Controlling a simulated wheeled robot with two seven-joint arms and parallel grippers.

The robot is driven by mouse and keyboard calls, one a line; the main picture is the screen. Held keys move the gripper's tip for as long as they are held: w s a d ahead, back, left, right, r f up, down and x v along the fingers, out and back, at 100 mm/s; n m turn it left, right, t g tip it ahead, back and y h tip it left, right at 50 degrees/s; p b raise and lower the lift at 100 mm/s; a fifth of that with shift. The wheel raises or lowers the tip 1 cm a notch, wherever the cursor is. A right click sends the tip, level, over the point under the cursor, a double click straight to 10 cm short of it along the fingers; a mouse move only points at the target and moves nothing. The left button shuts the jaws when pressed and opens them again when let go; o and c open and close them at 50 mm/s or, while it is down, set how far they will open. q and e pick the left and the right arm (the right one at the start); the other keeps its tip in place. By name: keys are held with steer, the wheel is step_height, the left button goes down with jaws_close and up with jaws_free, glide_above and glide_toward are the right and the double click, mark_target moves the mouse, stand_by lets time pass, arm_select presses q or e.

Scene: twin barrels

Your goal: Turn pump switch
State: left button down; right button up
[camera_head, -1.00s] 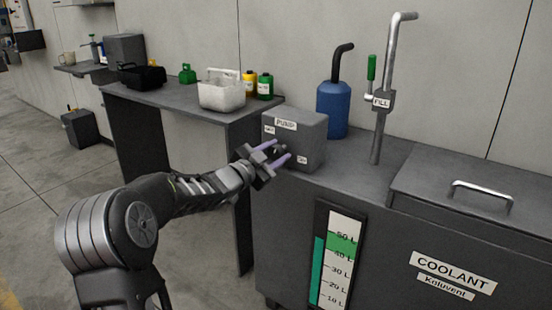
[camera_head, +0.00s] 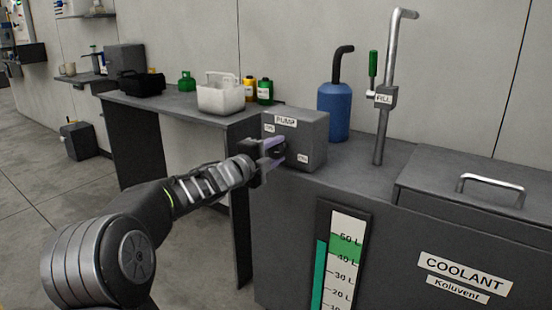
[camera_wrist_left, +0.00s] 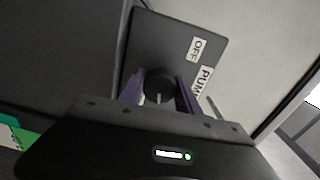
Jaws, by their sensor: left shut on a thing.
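The pump box (camera_head: 306,132) is a grey box labelled PUMP, on the left end of the coolant tank top. Its dark round switch knob (camera_wrist_left: 159,82) shows in the left wrist view, with an OFF label (camera_wrist_left: 196,48) on the box face nearby. My left gripper (camera_head: 276,152) is at the front face of the box; its purple fingers (camera_wrist_left: 159,97) are on both sides of the knob and shut on it. In the head view the gripper mostly hides the knob. My right gripper is in neither view.
The coolant tank has a level gauge (camera_head: 339,262) in front and a lid handle (camera_head: 491,184). A blue bottle (camera_head: 336,108) and a fill pipe (camera_head: 385,120) stand behind and right of the box. A side table with a white container (camera_head: 221,97) is at left.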

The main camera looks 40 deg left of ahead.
arm_select(q)
steer(key=shift+f+m+b, duration=0.15)
steer(key=shift+m+b, duration=0.5)
steer(key=shift+m, duration=0.55)
steer(key=c, duration=0.9)
jaws_free()
steer(key=shift+o, duration=0.2)
steer(key=s+p, duration=0.1)
steer(key=s, duration=0.6)
steer(key=shift+s+d+r, duration=0.15)
steer(key=shift+s+r, duration=0.05)
steer(key=shift+s, duration=0.2)
